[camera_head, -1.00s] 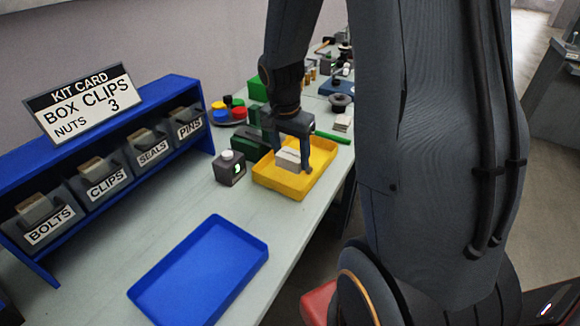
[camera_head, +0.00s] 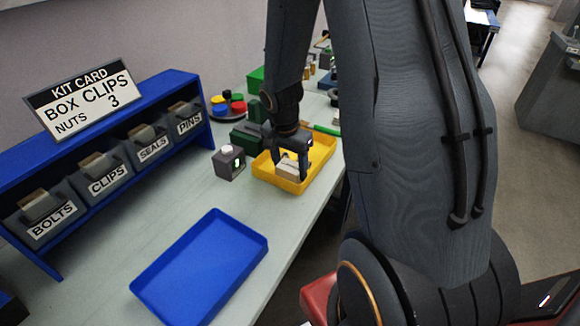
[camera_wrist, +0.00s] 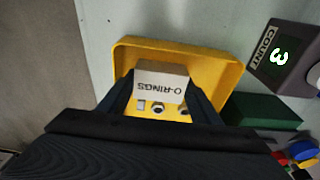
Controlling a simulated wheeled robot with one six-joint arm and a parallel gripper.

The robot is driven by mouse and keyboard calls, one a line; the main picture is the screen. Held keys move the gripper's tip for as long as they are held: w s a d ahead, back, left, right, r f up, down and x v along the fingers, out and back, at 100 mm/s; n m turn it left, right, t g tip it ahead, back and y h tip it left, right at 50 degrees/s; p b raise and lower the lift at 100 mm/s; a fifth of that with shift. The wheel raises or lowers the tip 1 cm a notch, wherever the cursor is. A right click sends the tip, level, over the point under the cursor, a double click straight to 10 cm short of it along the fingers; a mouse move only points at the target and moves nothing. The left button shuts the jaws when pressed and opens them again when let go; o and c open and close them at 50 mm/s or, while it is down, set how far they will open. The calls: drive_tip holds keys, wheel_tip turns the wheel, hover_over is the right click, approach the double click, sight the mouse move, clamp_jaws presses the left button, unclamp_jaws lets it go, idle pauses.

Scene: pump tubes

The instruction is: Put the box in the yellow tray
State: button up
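The box (camera_head: 291,170) is small and pale. In the wrist view the box (camera_wrist: 160,86) carries the label O-RINGS, upside down. My gripper (camera_wrist: 161,94) has a finger on each side of it and is shut on it. In the head view my gripper (camera_head: 288,160) points down over the yellow tray (camera_head: 318,166). The box is within the tray's outline, near its front side. I cannot tell whether it touches the tray floor. In the wrist view the yellow tray (camera_wrist: 213,68) surrounds the box, and small pale pieces show just below the box.
A blue tray (camera_head: 203,266) lies empty at the front. A dark counter block (camera_wrist: 280,55) reading 3 stands beside the yellow tray. A green case (camera_wrist: 262,110) is close by. A blue rack (camera_head: 205,112) with labelled bins and a kit card (camera_head: 84,96) stands left.

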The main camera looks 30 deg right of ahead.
sight(287, 170)
drive_tip(key=o, duration=0.5)
drive_tip(key=shift+c, duration=0.2)
drive_tip(key=shift+r, duration=0.5)
wheel_tip(287, 170, up, 10)
drive_tip(key=a+b, duration=0.1)
drive_tip(key=s+a+f+n+y, duration=0.1)
drive_tip(key=s+a+n, duration=0.8)
drive_tip(key=s+n, duration=0.2)
drive_tip(key=shift+s+a+f+n+y, duration=0.3)
drive_tip(key=shift+s+a+n, duration=0.1)
drive_tip(key=shift+s, duration=0.2)
